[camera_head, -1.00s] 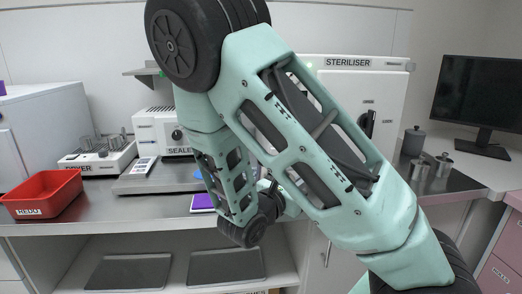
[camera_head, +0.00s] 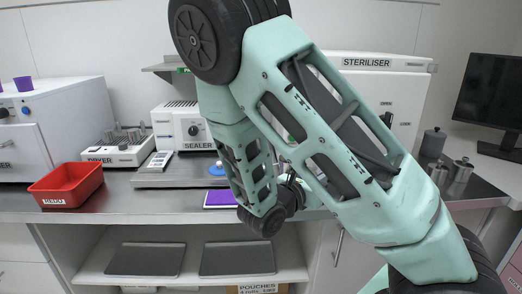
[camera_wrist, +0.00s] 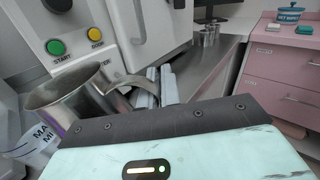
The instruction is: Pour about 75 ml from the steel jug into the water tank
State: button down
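The steel jug (camera_wrist: 82,108) is in the left of the wrist view, with its rim facing up and its curved handle (camera_wrist: 125,80) reaching to the pale fingers of my gripper (camera_wrist: 156,88). The fingers appear closed on the handle. The jug's mouth shows no visible stream; its contents cannot be made out. Below and left of the jug is a pale surface with a partly hidden MAX/MIN label (camera_wrist: 40,138), which may be the water tank; the jug hides part of it.
A red tray (camera_head: 66,184), sealer (camera_head: 183,127) and purple pad (camera_head: 219,199) lie left.

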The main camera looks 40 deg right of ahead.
jog(key=w+r+n+p, duration=0.1)
jog(key=r+n+p, duration=0.1)
jog(key=w+r+n+p, duration=0.1)
jog(key=w+r+p, duration=0.1)
jog(key=p, duration=0.1)
jog(key=w+r+n+p, duration=0.2)
jog(key=shift+w+a+r+n, duration=0.15)
jog(key=shift+w+r+n, duration=0.1)
jog(key=shift+r+n, duration=0.1)
jog(key=shift+w+a+r+n+g+p, duration=0.1)
jog(key=shift+w+r+n+g+p, duration=0.05)
jog(key=shift+w+r+n+p, duration=0.9)
jog(key=shift+w+r+n+g+p, duration=0.15)
jog(key=shift+w+r+n+p, duration=0.5)
jog(key=shift+r+n+p, duration=0.65)
jog(key=shift+w, duration=0.1)
jog(key=shift+w+r+n+p, duration=0.3)
jog(key=shift+w+n+p, duration=0.15)
jog(key=shift+n, duration=0.25)
jog(key=shift+w+r+n, duration=0.15)
jog(key=shift+r+n, duration=0.05)
jog(key=shift+n, duration=0.1)
jog(key=shift+w, duration=0.1)
